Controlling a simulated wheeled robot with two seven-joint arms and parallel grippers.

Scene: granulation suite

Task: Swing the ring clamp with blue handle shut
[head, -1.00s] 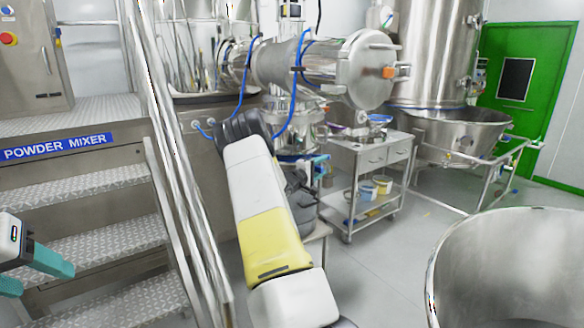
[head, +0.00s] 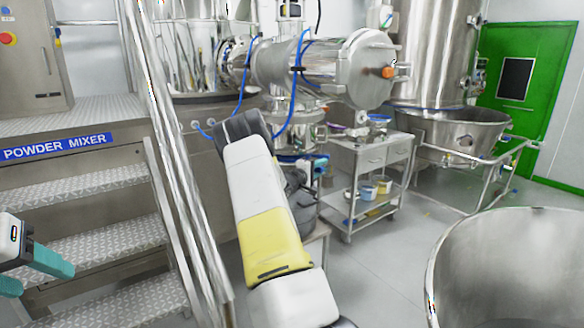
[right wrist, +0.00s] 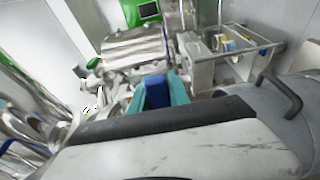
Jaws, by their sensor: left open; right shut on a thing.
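The blue handle (right wrist: 157,90) of the ring clamp shows in the right wrist view, between the teal fingers of my right gripper (right wrist: 159,94), which is shut on it. In the head view my right gripper (head: 318,166) is small, beyond my own forearm, beside the steel vessel under the horizontal cylinder. The clamp's ring cannot be made out clearly in either view, so how far it is swung cannot be told. My left gripper (head: 44,278) is open and empty at the left edge of the head view, in front of the steps.
Steel steps marked powder mixer (head: 60,148) and their handrail stand at the left. A steel trolley (head: 372,158) with tubs stands beyond my right gripper. A large steel bowl (head: 500,240) fills the lower right. Floor between bowl and trolley is clear.

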